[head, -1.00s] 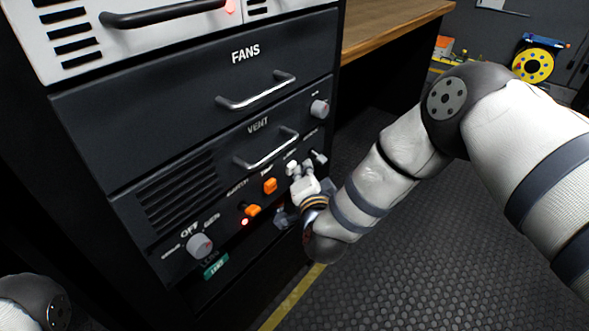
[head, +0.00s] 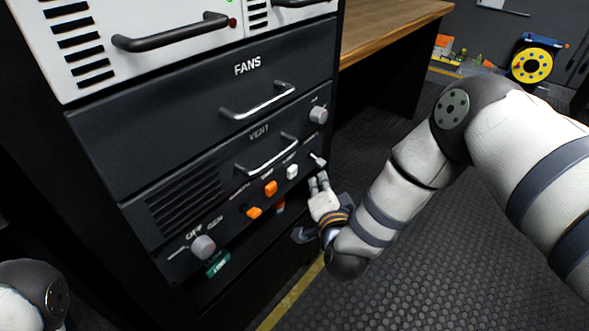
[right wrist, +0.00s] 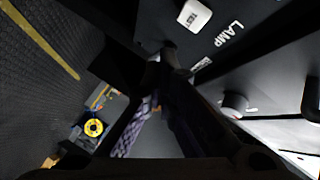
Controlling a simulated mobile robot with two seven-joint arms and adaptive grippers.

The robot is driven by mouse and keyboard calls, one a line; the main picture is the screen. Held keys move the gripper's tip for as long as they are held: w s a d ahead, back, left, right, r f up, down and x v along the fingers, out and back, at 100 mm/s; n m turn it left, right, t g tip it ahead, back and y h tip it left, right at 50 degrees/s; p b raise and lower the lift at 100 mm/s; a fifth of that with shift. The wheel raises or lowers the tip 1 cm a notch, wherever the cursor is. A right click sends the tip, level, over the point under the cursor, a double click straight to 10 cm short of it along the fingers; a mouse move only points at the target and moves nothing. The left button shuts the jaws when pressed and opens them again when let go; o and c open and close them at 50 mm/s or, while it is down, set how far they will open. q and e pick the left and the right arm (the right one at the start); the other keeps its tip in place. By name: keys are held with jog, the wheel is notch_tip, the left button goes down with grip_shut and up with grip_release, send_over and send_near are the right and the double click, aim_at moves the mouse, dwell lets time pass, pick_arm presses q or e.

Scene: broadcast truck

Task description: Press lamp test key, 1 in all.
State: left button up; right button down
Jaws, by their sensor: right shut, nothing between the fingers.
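The lamp test key is a white square key (head: 292,171) on the lower dark panel, right of two orange keys. In the right wrist view the white key (right wrist: 194,16) reads TEST, with LAMP printed beside it. My right gripper (head: 318,181) is shut and empty, just right of and below the key in the head view. Its fingertips (right wrist: 168,52) also show in the right wrist view, apart from the key. I cannot tell whether they touch the panel. My left gripper is out of view; only part of my left arm shows at the lower left.
Metal handles (head: 258,101) stick out above. A wooden bench (head: 390,25) stands behind. The floor (head: 430,285) at right is clear.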

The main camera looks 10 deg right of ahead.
jog(key=shift+s+d+p, duration=0.35)
jog(key=shift+s+d, duration=0.35)
jog(key=shift+s, duration=0.15)
